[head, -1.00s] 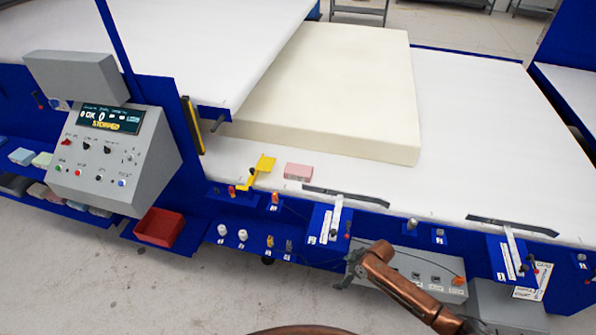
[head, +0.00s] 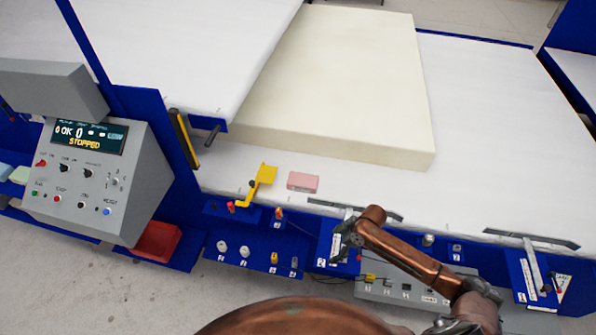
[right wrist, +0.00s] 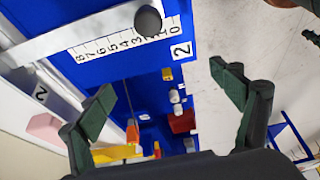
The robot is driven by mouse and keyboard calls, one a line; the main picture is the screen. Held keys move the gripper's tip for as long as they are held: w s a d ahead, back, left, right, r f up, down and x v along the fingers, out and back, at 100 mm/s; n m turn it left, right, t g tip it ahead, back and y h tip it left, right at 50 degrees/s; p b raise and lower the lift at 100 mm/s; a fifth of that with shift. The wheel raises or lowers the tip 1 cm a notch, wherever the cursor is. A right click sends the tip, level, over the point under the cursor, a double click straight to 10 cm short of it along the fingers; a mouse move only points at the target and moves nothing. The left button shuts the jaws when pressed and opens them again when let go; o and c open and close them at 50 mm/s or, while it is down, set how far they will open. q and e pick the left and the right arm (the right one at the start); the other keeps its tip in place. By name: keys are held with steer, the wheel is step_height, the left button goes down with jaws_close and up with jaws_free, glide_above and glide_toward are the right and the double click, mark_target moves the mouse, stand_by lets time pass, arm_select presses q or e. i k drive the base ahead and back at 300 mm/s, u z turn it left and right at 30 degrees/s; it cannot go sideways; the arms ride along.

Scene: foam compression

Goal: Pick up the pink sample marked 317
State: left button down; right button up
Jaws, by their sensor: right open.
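The pink sample (head: 303,182) is a small block lying on the white table surface, in front of the big cream foam slab (head: 340,90). No number can be read on it at this size. It also shows at the left edge of the right wrist view (right wrist: 45,127), outside the fingers. My right gripper (head: 343,246) is over the blue front edge, nearer than the sample and a little to its right. In the right wrist view its two dark fingers (right wrist: 165,86) are wide apart with nothing between them. My left gripper is out of view.
A yellow bracket (head: 262,178) stands just left of the sample. A dark rail (head: 370,212) and a numbered scale (right wrist: 125,42) lie near my right gripper. The control box (head: 95,180) reads STOPPED. A red bin (head: 157,240) sits below it. The white table right of the slab is clear.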

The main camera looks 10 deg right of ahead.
mark_target(297, 181)
steer(key=i, duration=1.25)
